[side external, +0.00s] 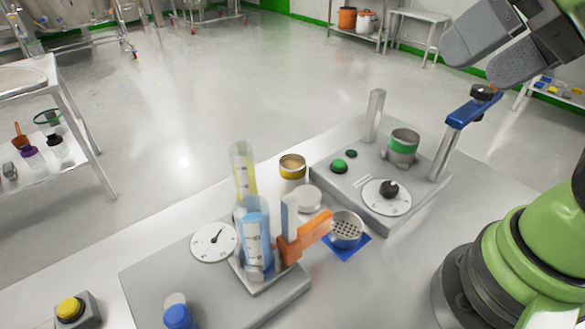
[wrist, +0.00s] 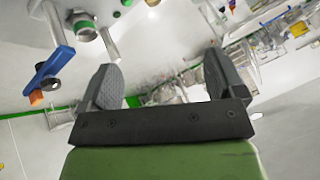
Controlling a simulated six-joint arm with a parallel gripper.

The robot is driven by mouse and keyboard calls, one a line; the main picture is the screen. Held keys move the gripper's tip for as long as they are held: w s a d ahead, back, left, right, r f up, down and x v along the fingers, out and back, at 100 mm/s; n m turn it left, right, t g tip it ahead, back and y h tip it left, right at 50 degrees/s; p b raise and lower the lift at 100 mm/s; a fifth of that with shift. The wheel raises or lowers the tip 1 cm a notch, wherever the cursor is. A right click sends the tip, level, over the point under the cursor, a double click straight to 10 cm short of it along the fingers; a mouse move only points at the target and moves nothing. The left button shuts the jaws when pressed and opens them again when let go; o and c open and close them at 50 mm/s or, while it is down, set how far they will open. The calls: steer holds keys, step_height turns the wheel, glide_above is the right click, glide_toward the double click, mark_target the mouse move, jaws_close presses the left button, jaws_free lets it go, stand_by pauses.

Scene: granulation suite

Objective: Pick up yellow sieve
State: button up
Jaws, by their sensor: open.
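The yellow sieve (side external: 292,167) is a short metal cup with a yellow band, upright on the bench beyond the tapping device and left of the sieve shaker. My gripper (side external: 472,62) is at the upper right of the side view, open and empty. It is high above the bench and well to the right of the yellow sieve. In the wrist view my gripper (wrist: 160,62) has its two dark fingers spread with nothing between them. I cannot make out the yellow sieve in the wrist view.
A green-banded sieve (side external: 403,147) stands on the grey shaker (side external: 325,172), near a blue clamp bar (side external: 472,110) on a post. Tall cylinders (side external: 244,175) and an orange lever (side external: 305,238) stand near the yellow sieve.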

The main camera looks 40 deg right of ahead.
steer(key=n+g+h, duration=0.2)
steer(key=n+g, duration=0.5)
steer(key=n, duration=0.1)
glide_above(294, 162)
steer(key=s+a, duration=0.2)
step_height(294, 162, down, 24)
steer(key=shift+s+d+f, duration=0.1)
steer(key=shift+d+f, duration=0.05)
steer(key=shift+f, duration=0.05)
step_height(294, 162, down, 6)
steer(key=shift+r, duration=0.15)
